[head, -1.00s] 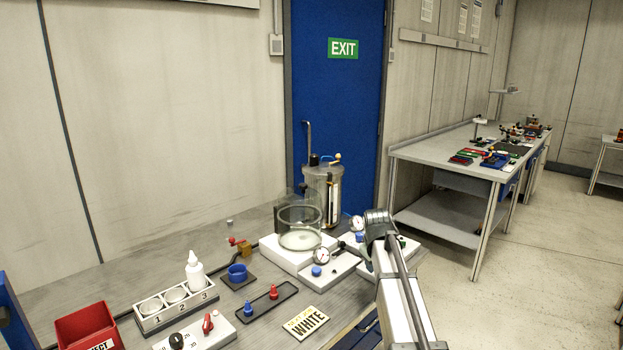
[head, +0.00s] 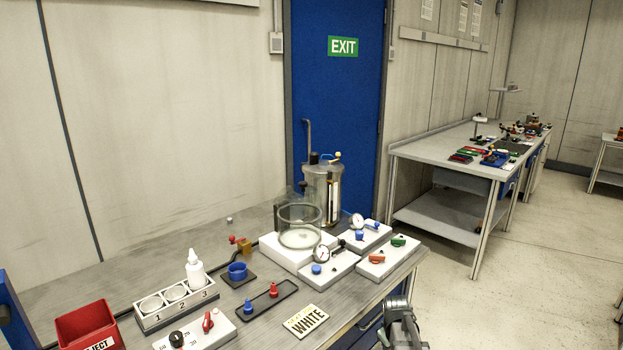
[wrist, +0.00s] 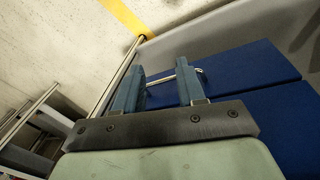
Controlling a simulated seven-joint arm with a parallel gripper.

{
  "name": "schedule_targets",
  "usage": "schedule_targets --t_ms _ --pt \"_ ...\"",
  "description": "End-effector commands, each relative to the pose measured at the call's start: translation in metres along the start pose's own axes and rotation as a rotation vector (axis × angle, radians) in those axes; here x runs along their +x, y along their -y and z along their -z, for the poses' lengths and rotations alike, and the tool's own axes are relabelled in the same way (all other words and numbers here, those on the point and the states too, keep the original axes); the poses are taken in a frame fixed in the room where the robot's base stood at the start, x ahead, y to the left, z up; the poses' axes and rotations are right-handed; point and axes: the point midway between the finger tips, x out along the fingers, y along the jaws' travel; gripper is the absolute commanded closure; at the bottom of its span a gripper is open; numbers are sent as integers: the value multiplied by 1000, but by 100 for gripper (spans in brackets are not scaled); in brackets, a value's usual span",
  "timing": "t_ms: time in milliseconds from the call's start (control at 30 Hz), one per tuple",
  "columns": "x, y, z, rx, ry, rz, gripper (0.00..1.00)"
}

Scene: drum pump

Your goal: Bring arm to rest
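My arm (head: 400,325) shows at the bottom of the head view, right of the bench's front edge. My gripper (wrist: 160,85) shows in the wrist view, with its two blue-grey fingers apart and nothing between them. Behind the fingers are blue drawer fronts with a metal handle (wrist: 188,75). The fingertips cannot be made out in the head view.
Open floor (head: 480,310) lies right.

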Motion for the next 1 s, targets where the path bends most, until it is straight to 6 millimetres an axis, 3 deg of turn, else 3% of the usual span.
schedule_targets --t_ms 200,500,700,1000 --pt "57 56 -52 60 91 74 61" --pt "115 129 -128 146 222 158 61" --pt "143 176 -182 203 316 203 61" --pt "169 243 -269 290 465 255 61"
